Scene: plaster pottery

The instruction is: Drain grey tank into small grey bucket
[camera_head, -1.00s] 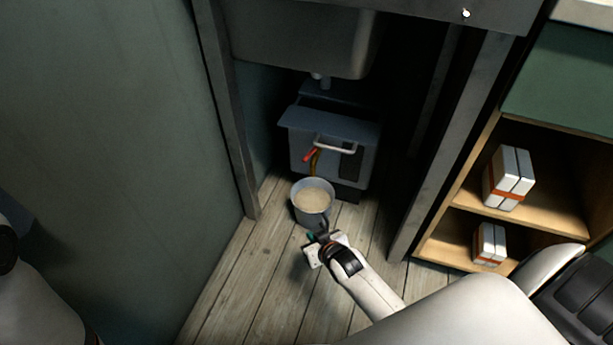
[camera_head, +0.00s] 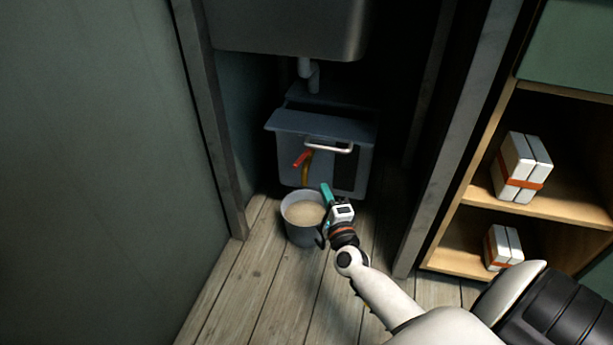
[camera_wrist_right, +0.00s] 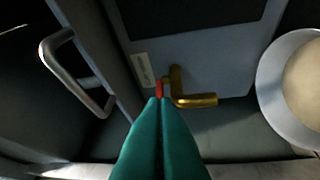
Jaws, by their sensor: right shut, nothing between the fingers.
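The grey tank (camera_head: 290,150) stands on the floor under the sink, with a metal handle (camera_head: 328,146) on its front. A red valve lever (camera_head: 302,158) and brass spout (camera_head: 306,174) stick out of its front. The small grey bucket (camera_head: 301,234) stands upright below the spout and holds beige, cloudy liquid. My right gripper (camera_head: 326,188) is shut and empty beside the bucket's right rim. In the right wrist view its teal fingers (camera_wrist_right: 160,104) point at the red lever (camera_wrist_right: 159,88), with the brass spout (camera_wrist_right: 195,101) beside it and the bucket (camera_wrist_right: 270,90) at right. My left gripper is out of view.
A sink basin (camera_head: 290,30) with a drain pipe (camera_head: 308,72) hangs above the tank. Frame posts (camera_head: 209,120) stand left and right of the niche. A wooden shelf (camera_head: 490,205) with white boxes (camera_head: 522,167) is at right. The plank floor (camera_head: 270,290) in front is clear.

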